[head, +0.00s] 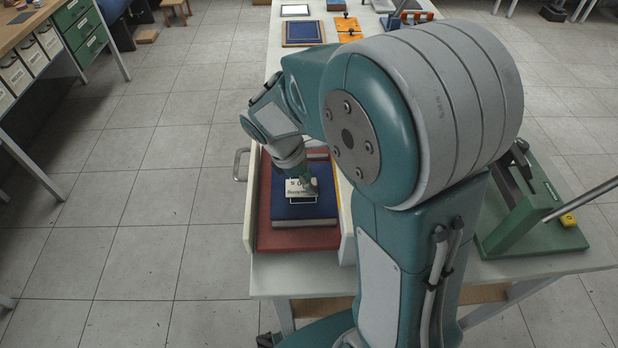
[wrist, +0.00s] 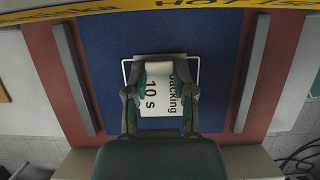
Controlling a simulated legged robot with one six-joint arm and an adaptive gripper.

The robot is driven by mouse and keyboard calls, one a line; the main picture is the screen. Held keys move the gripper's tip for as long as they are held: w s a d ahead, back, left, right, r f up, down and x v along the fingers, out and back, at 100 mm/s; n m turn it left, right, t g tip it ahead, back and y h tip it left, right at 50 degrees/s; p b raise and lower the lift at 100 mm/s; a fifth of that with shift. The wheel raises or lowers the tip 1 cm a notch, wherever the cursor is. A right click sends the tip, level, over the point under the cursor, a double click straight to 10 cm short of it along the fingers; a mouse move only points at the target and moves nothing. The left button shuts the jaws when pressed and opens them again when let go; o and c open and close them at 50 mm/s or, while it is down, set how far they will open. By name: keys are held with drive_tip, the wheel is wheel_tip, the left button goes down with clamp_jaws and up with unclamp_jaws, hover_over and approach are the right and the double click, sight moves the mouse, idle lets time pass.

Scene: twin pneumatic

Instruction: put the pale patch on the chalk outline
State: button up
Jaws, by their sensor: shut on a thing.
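The pale patch (head: 298,187) is a small whitish piece with dark lettering. In the wrist view the patch (wrist: 161,118) carries the words "Backing" and "10 s". My gripper (wrist: 161,92) is shut on it, one finger at each side; in the head view my gripper (head: 308,188) partly covers it. The chalk outline (wrist: 127,72) is a thin white line on the blue pad (wrist: 104,45). The patch overlaps the outline and hides part of it, reaching past its near side in the wrist view. I cannot tell whether the patch touches the pad.
The blue pad lies on a red-brown base (head: 264,222) in an open white drawer (head: 249,225). Two grey bars (wrist: 78,75) (wrist: 250,78) flank the pad. A yellow strip with dark lettering (wrist: 140,8) crosses beyond it. A green stand (head: 525,215) is on the white table at right.

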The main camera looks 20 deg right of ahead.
sight(289, 188)
drive_tip(key=o, duration=1)
drive_tip(key=shift+d, duration=0.15)
drive_tip(key=v, duration=1.2)
drive_tip(key=s+d+r+m+t+y, duration=0.1)
drive_tip(key=s+m+t, duration=0.1)
drive_tip(key=s+m, duration=0.3)
drive_tip(key=s+d+r+m+t+y, duration=0.1)
drive_tip(key=s+m+t+y, duration=0.1)
drive_tip(key=s+m, duration=0.2)
drive_tip(key=s+d+r+m+t+y, duration=0.1)
drive_tip(key=s+m+t, duration=0.2)
drive_tip(key=s+m, duration=0.2)
drive_tip(key=shift+s+r+m, duration=0.2)
drive_tip(key=shift+s+m, duration=0.1)
drive_tip(key=shift+s, duration=0.25)
